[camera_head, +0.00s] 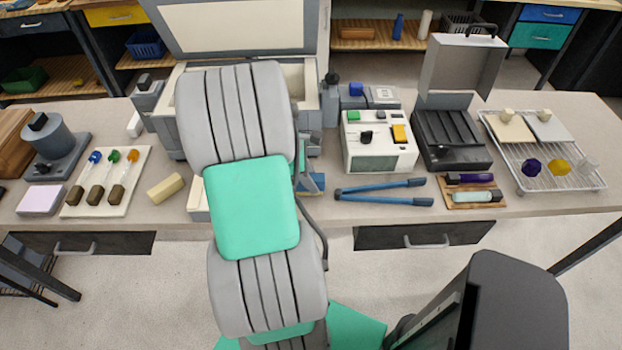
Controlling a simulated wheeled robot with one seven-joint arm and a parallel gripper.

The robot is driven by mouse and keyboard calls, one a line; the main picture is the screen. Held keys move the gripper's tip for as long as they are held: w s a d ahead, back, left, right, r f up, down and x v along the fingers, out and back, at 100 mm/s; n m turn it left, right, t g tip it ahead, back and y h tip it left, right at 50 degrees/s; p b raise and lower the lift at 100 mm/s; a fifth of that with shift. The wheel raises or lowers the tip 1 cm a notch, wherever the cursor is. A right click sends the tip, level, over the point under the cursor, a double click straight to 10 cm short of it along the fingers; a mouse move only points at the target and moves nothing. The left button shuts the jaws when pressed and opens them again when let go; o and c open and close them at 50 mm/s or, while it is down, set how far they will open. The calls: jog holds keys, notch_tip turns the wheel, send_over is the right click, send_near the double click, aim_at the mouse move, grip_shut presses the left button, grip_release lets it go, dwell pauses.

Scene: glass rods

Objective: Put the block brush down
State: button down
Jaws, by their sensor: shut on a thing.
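My arm rises through the middle of the view and covers part of the bench. My gripper is hidden behind the arm, so its fingers and anything in them do not show. I cannot make out the block brush for certain. A small blue piece (314,183) shows just right of my arm, mostly hidden, and I cannot tell what it is. A cream block (165,187) lies on the bench left of the arm. The bench top (345,213) is pale.
Left are a white board (75,205) with several colour-tipped pieces and a grey stand (52,135). A large grey box with its lid up (245,28) stands behind my arm. Right are blue-handled tongs (385,201), a white instrument (370,155), a black case (447,140) and a wire rack (575,190).

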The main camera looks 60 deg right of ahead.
jog(key=shift+f, duration=0.25)
jog(key=shift+f, duration=0.1)
jog(key=c, duration=1.1)
grip_release()
jog(key=shift+o, duration=0.2)
jog(key=v, duration=1.2)
jog(key=w+a+r+m+t+h, duration=0.1)
jog(key=w+a+r+t, duration=0.2)
jog(key=w+a, duration=0.6)
jog(key=w+a+m+t+y, duration=0.3)
jog(key=a+m+t, duration=0.1)
jog(key=a, duration=2.3)
jog(key=shift+r+t, duration=0.4)
jog(key=shift+r, duration=0.05)
